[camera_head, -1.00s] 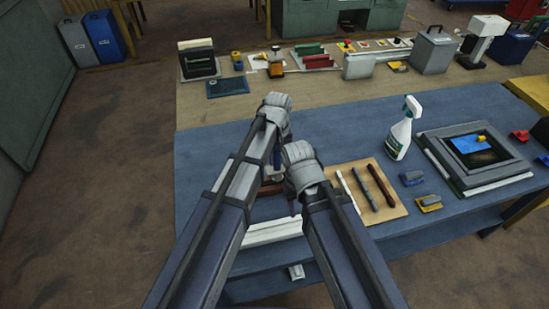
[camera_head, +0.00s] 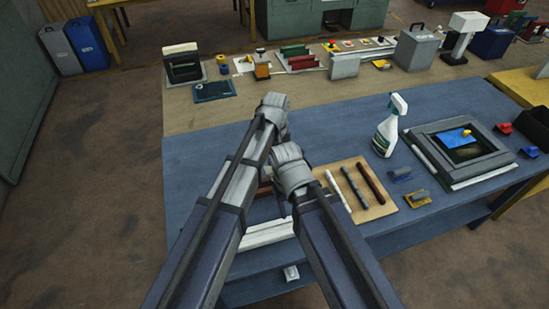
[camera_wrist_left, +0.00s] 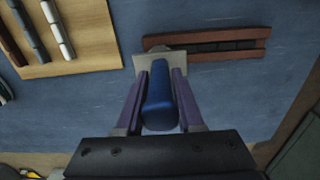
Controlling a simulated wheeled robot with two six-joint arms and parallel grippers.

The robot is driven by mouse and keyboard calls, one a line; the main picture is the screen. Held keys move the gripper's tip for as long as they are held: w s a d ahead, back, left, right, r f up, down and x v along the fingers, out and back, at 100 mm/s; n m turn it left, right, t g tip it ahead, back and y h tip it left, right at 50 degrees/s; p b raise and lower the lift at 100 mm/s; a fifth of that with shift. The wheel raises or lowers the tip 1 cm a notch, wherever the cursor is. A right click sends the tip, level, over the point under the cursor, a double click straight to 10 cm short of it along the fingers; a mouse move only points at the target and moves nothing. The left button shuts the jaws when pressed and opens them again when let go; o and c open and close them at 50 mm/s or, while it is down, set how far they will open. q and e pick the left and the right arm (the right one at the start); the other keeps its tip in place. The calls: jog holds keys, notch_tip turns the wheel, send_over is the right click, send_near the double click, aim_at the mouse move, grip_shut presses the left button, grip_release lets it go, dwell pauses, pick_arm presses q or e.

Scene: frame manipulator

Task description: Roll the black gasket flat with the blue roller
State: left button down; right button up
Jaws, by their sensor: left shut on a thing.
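The blue roller handle (camera_wrist_left: 158,100) stands between the two purple fingers of my left gripper (camera_wrist_left: 158,85), which is shut on it in the left wrist view. A pale flat part (camera_wrist_left: 149,60) shows at the handle's far end, touching or overlapping the left end of a brown wooden frame (camera_wrist_left: 240,34). A dark strip that looks like the black gasket (camera_wrist_left: 222,46) lies along the frame. In the head view my left gripper (camera_head: 274,110) is over the blue table, its fingers hidden. My right gripper (camera_head: 291,168) is close beside it; its fingertips are hidden.
A board (camera_head: 372,205) with several rods lies right of the grippers. A spray bottle (camera_head: 388,128) and a grey square frame (camera_head: 430,140) stand farther right. A white bar (camera_head: 268,234) lies near the table's front edge. The table's left side is clear.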

pick_arm(q)
jog(key=shift+r, duration=0.15)
notch_tip(320, 180, up, 6)
jog(key=p, duration=0.6)
jog(key=shift+f, duration=0.25)
